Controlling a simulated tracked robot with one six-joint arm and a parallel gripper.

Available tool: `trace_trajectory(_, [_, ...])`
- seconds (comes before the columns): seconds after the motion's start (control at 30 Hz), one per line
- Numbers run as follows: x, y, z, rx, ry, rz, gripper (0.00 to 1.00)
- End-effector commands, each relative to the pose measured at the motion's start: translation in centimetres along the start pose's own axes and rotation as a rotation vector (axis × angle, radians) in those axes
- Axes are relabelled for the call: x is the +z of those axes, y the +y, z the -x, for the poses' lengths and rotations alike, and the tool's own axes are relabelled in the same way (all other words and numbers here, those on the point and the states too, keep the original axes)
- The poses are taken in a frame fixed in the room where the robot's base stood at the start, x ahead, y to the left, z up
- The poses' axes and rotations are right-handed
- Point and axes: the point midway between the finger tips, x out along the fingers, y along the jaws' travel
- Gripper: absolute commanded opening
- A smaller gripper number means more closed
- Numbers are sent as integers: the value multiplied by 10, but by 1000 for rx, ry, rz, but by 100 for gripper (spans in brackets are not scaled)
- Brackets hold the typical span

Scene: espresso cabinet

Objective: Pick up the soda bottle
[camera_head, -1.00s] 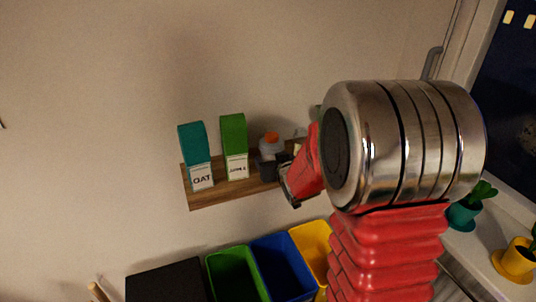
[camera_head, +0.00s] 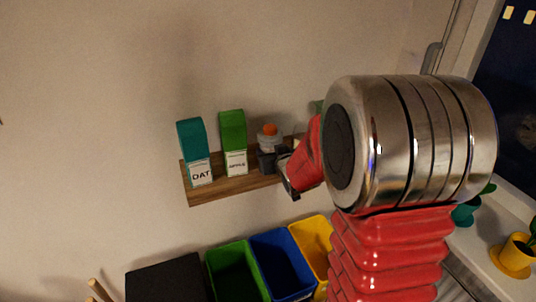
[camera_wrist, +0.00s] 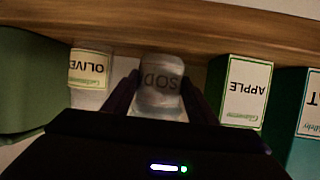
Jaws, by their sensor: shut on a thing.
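The soda bottle (camera_head: 270,143) is a clear-grey bottle with an orange cap, at the wall shelf (camera_head: 230,188) right of the green apple carton (camera_head: 234,144). In the wrist view the soda bottle (camera_wrist: 160,92) shows its label upside down between the two dark fingers. My gripper (camera_head: 276,161) is shut on it, with one finger on each side; it also shows in the wrist view (camera_wrist: 159,80). The fingers hide the bottle's lower part in the head view, so I cannot tell whether its base touches the shelf.
In the wrist view an olive-labelled bottle (camera_wrist: 90,75) is close to one finger and the apple carton (camera_wrist: 242,92) close to the other. Green, blue and yellow bins (camera_head: 283,262) stand below.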

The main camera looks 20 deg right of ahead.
Motion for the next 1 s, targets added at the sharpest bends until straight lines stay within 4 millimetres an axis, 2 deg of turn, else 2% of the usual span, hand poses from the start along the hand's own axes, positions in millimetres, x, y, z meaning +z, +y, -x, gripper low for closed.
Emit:
trace_trajectory(0.3, [-48,-1,20,0,6,2,29])
trace_trajectory(0.5, [-73,-1,30,0,3,1,29])
trace_trajectory(0.67, [-80,-2,33,0,1,1,29])
trace_trajectory(1.0, [-80,-2,33,0,0,0,29])
